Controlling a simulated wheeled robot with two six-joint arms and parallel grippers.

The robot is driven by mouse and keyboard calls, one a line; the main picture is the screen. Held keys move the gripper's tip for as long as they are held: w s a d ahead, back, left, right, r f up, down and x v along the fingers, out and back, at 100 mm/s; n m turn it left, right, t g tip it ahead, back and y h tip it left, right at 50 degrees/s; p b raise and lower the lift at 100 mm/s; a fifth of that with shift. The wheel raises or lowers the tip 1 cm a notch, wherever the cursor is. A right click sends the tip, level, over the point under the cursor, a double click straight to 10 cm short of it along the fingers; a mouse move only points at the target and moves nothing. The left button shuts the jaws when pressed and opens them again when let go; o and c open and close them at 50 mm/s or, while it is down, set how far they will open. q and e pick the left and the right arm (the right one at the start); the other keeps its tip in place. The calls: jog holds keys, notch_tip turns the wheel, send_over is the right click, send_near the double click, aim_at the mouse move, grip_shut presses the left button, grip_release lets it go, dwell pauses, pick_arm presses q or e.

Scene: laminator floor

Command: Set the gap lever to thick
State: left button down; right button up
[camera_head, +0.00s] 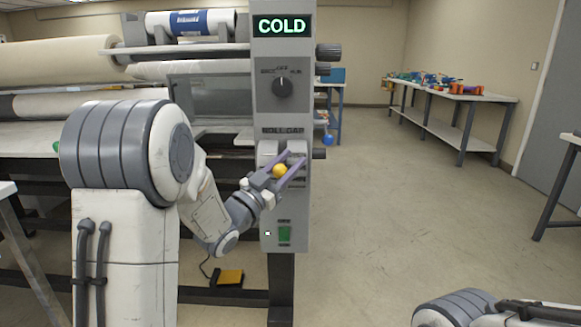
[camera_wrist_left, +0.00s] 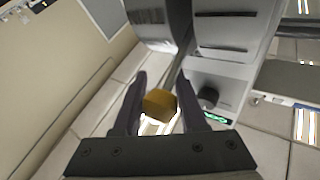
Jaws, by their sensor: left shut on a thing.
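The gap lever's yellow ball knob (camera_head: 279,171) sits on the front of the laminator's grey control column (camera_head: 283,112), below the ROLL GAP label. My left gripper (camera_head: 279,170) has its two fingers on either side of the knob and is shut on it. The knob also shows between the dark fingers in the left wrist view (camera_wrist_left: 159,103). The lever's shaft and the position marks beside it are mostly hidden by the gripper, so I cannot tell its setting. My right gripper is out of view.
Above the lever are a dark rotary dial (camera_head: 283,87) and a green COLD display (camera_head: 282,26). A green switch (camera_head: 284,233) is below. A yellow pedal (camera_head: 229,277) lies on the floor. A table with colourful items (camera_head: 450,95) stands back right; the floor between is clear.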

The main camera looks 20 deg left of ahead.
pick_arm(q)
jog(key=shift+c, duration=2.3)
grip_release()
jog(key=v, duration=1)
jog(key=shift+s+a+f+b, duration=0.1)
jog(key=shift+s+f+b, duration=0.1)
jog(key=shift+b, duration=0.2)
